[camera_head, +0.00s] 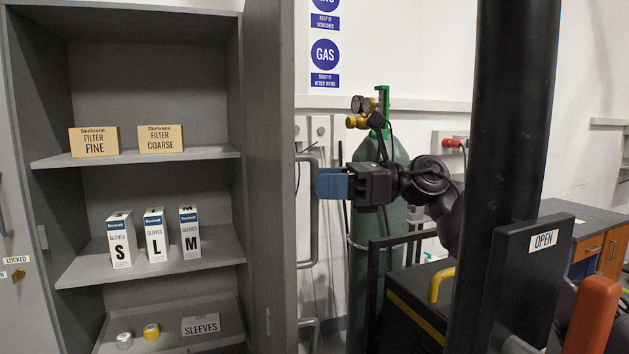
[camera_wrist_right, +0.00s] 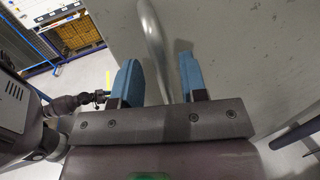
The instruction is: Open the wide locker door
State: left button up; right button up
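The wide locker door (camera_head: 270,200) is grey and stands swung open, seen nearly edge-on right of the shelves. Its long bar handle (camera_head: 314,240) is on the side facing right. My right gripper (camera_head: 332,184) has blue fingers and is at the handle's upper part. In the right wrist view the fingers (camera_wrist_right: 158,75) are apart, and the handle bar (camera_wrist_right: 152,35) runs between them with gaps visible on both sides. The door's face (camera_wrist_right: 240,50) fills much of that view. My left gripper is not in view.
The open locker (camera_head: 140,60) holds filter boxes (camera_head: 94,142), glove boxes (camera_head: 156,236) and a sleeves box (camera_head: 201,325). A green gas cylinder (camera_head: 395,240) stands behind my right arm. A dark workbench (camera_head: 575,217) is at the right. A neighbouring locker door (camera_head: 20,250) is at the left.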

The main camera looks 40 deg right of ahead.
jog(key=shift+x, duration=1.05)
grip_shut()
